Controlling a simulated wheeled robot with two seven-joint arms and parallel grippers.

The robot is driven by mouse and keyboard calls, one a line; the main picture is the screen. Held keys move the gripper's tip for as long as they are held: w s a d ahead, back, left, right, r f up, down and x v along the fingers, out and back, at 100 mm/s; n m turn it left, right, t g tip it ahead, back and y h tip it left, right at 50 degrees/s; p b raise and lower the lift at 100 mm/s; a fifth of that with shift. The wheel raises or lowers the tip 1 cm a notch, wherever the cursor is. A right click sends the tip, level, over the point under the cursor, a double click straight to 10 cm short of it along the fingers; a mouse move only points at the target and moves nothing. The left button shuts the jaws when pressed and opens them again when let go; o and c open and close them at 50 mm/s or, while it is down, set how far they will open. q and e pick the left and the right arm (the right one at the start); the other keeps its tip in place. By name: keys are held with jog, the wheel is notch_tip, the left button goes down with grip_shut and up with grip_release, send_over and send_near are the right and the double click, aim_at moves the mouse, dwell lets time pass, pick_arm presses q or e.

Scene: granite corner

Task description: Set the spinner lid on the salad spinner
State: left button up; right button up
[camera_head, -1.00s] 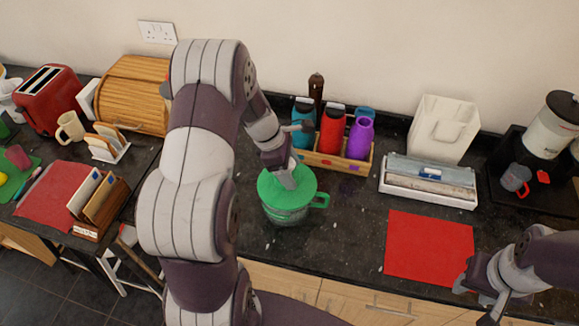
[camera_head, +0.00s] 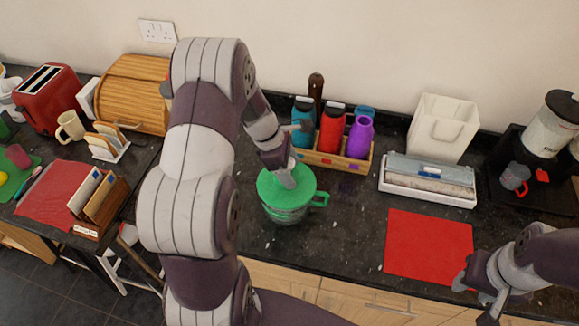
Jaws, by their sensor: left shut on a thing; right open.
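The green spinner lid (camera_head: 300,190) sits over the top of the salad spinner (camera_head: 288,215), a clear bowl with a green handle at its right. The lid looks level; I cannot tell whether it is fully seated. My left gripper (camera_head: 287,180) is above the lid, shut on its pale top knob, which the fingers mostly hide. My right gripper (camera_head: 474,293) is open and empty at the lower right, near the counter's front edge.
A wooden crate (camera_head: 325,160) of bottles stands behind the spinner. A white tray of boxes (camera_head: 430,197) is right of it. A red mat (camera_head: 428,246) lies bare at the front right. A wooden bread bin (camera_head: 128,95) and toaster (camera_head: 47,98) stand left.

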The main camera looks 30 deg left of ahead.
aim_at(273, 180)
pick_arm(q)
jog(key=shift+f+b, duration=0.35)
jog(key=shift+f, duration=0.2)
jog(key=o, duration=1.2)
jog(key=shift+o, duration=0.2)
jog(key=shift+r, duration=0.1)
jog(key=p+v, duration=0.9)
jog(key=v, duration=0.2)
jog(key=shift+p, duration=0.3)
